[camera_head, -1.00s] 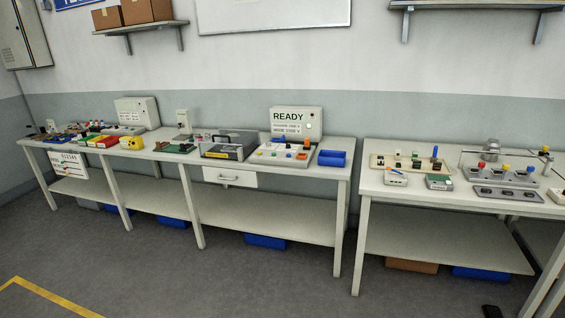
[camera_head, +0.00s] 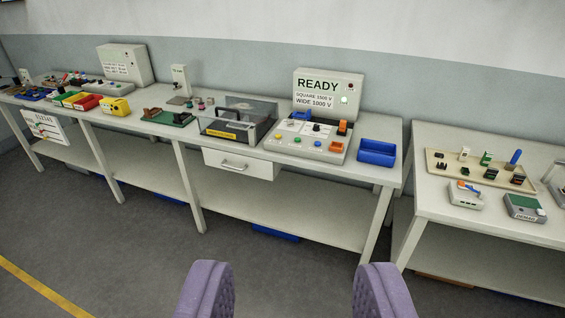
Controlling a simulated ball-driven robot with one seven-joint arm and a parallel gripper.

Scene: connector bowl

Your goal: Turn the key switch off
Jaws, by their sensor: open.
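A grey control panel (camera_head: 306,149) stands on the long bench, with small coloured buttons, a dark knob and an orange part on it. Behind it a grey box (camera_head: 328,92) shows "READY", "SQUARE 1500 V" and "WIDE 1000 V", with a lit green lamp and a red one. I cannot tell which small part is the key switch, or its position. My gripper (camera_head: 295,285) shows as two purple fingers at the bottom edge, wide apart and empty. It is in front of the bench and apart from everything.
A clear-lidded case (camera_head: 236,120) stands left of the panel, and a blue bin (camera_head: 376,152) right of it. A drawer (camera_head: 238,164) hangs under the bench. A second bench (camera_head: 440,208) stands at right, beyond a narrow gap. Open floor lies at lower left.

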